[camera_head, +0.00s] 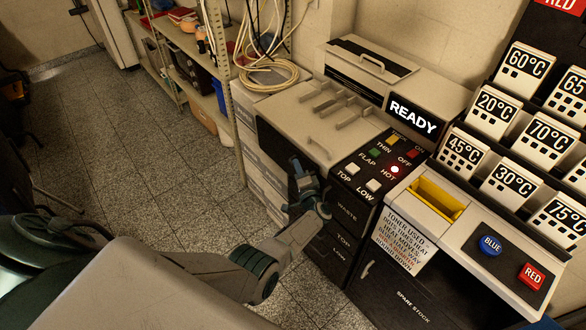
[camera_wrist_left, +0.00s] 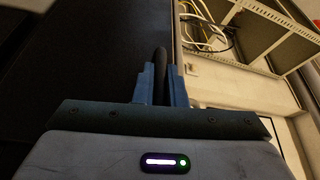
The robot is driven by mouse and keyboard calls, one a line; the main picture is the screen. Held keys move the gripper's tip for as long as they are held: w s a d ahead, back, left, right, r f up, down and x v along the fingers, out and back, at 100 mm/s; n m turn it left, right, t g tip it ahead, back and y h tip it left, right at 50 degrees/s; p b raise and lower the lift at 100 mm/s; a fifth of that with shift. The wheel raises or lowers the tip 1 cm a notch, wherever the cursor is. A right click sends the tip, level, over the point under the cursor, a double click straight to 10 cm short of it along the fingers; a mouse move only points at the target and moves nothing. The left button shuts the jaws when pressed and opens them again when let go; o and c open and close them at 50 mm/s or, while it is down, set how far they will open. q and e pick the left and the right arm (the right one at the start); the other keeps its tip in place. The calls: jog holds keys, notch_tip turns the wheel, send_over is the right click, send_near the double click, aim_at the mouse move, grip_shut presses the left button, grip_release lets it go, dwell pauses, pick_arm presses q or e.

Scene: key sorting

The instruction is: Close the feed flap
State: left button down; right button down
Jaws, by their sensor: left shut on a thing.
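A beige machine (camera_head: 315,125) with a lit READY sign stands against the back wall. A dark flat panel (camera_head: 274,142) is at its front left, below the beige top; I take it for the feed flap. My left gripper (camera_head: 298,168) is at the panel's right end. In the left wrist view, its blue fingers (camera_wrist_left: 160,85) are shut on a dark upright handle (camera_wrist_left: 160,58) beside a large black surface (camera_wrist_left: 95,60). The grip hides the handle's lower part. How far the flap stands open I cannot tell. My right gripper is not in view.
A control panel (camera_head: 380,165) with a lit HOT lamp is right of the gripper, above drawers marked WASTE, TOP and LOW. Further right are a yellow-lined tray (camera_head: 436,198), BLUE and RED buttons, and temperature cards. Shelving (camera_head: 226,100) stands left. The tiled floor (camera_head: 120,150) is clear.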

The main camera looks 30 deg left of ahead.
pick_arm(q)
jog(key=shift+w+d+r, duration=0.1)
jog(key=shift+w+r, duration=0.05)
jog(key=shift+w, duration=0.1)
dwell(0.3)
jog(key=c, duration=1.5)
grip_release()
jog(key=shift+w, duration=0.1)
